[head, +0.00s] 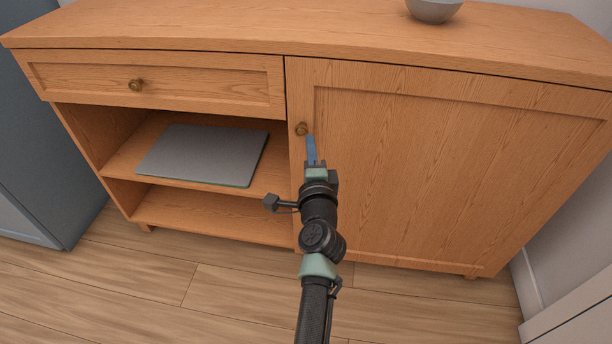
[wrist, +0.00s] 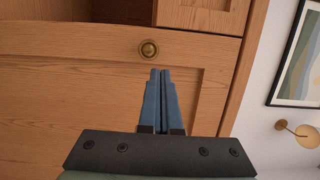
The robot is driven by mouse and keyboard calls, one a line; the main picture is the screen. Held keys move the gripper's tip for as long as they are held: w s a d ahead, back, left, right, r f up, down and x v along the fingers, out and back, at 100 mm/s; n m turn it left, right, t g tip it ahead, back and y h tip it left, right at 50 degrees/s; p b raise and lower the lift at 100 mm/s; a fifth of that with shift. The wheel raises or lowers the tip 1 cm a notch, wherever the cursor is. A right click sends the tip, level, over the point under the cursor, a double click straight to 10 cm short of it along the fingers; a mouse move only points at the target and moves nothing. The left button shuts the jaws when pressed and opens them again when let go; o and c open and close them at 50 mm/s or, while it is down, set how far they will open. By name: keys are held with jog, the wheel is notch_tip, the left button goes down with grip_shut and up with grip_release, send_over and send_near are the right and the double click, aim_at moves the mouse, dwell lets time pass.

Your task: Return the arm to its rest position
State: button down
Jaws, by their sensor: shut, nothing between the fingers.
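My gripper (head: 311,150) has blue fingers, shut and empty, in front of the wooden cabinet's right door (head: 440,170). In the head view its tips are just below the door's round brass knob (head: 301,129). In the wrist view the closed fingers (wrist: 161,72) point toward the door, and the knob (wrist: 148,49) shows just beyond the tips, slightly to the left. The fingers are not around the knob. I cannot tell whether the tips touch the door. My arm reaches up from the bottom of the head view.
The drawer (head: 150,84) and door look shut. A grey flat board (head: 205,154) lies on the open shelf at left. A grey bowl (head: 434,9) stands on top. A blue-grey unit (head: 40,130) is at left. A picture (wrist: 300,55) and wall lamp (wrist: 303,131) show. Floor in front is clear.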

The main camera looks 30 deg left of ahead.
jog(key=s+a+p+v, duration=0.1)
jog(key=p+v, duration=0.1)
jog(key=v, duration=0.5)
jog(key=d+r+n+t, duration=0.3)
jog(key=d+r+n, duration=0.15)
jog(key=r, duration=0.95)
jog(key=d+r+n+t, duration=0.2)
jog(key=d+r+n, duration=0.25)
jog(key=r, duration=0.95)
jog(key=s+d+r+n+t+h, duration=0.1)
jog(key=s+d+r+t+h, duration=0.35)
jog(key=s+d+r, duration=0.5)
jog(key=s+d+r+n+t+h, duration=0.1)
jog(key=s+d+r+t+h, duration=0.35)
jog(key=r, duration=0.85)
notch_tip(320, 180, up, 30)
jog(key=g+p, duration=0.1)
jog(key=p, duration=3)
jog(key=shift+s+r+g+h, duration=0.2)
jog(key=shift+s+g+h, duration=0.1)
jog(key=shift+s+h, duration=0.1)
